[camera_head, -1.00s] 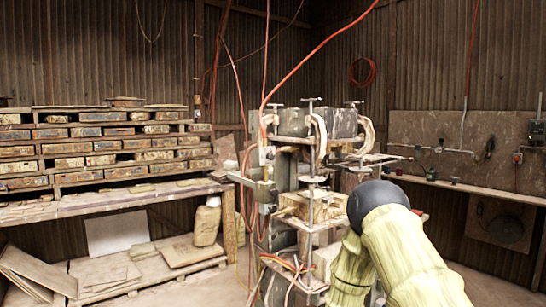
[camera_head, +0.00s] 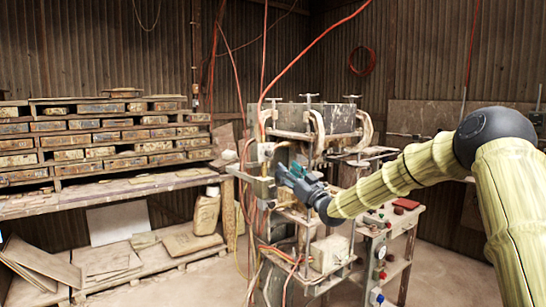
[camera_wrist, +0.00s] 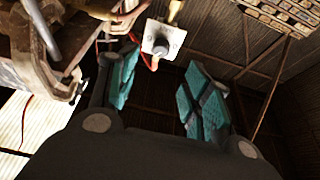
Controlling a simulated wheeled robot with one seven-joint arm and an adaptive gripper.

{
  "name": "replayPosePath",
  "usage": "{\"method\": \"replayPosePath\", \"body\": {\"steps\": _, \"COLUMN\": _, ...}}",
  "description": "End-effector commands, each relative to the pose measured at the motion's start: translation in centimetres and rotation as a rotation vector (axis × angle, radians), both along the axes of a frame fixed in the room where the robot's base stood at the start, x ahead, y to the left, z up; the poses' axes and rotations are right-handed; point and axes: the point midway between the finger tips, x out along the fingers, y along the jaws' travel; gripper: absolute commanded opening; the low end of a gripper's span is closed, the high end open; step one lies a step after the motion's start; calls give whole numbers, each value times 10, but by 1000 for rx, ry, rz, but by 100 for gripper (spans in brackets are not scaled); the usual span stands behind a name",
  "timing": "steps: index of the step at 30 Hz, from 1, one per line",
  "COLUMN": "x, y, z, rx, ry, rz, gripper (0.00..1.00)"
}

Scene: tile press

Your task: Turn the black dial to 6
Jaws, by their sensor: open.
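My gripper (camera_head: 287,172) is in front of the press, at the upper part of its left side. Its fingers point left toward a grey metal box (camera_head: 264,189) on the press frame. In the wrist view my gripper (camera_wrist: 162,82) is open, with its two teal-padded fingers apart and nothing between them. Beyond the fingertips is a pale square plate with a rounded grey knob-like part (camera_wrist: 162,42). I cannot tell whether this is the black dial. No number marks can be read.
The press (camera_head: 318,125) has clamps, rods and hanging hoses close around my gripper. A control panel with coloured buttons (camera_head: 380,253) is at its lower right. Racks of tiles (camera_head: 90,140) and a low bench (camera_head: 130,265) stand at left. Floor at front right is clear.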

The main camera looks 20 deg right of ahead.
Motion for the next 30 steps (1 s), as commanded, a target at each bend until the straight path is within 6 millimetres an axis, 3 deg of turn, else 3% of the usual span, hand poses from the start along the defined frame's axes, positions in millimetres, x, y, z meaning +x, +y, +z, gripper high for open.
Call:
{"method": "replayPosePath", "body": {"steps": 18, "x": 77, "y": 30, "z": 35, "rx": 0, "ry": 2, "rz": 1, "gripper": 49}}
{"method": "replayPosePath", "body": {"steps": 30, "x": 89, "y": 34, "z": 38, "rx": 0, "ry": 2, "rz": 0, "gripper": 49}}
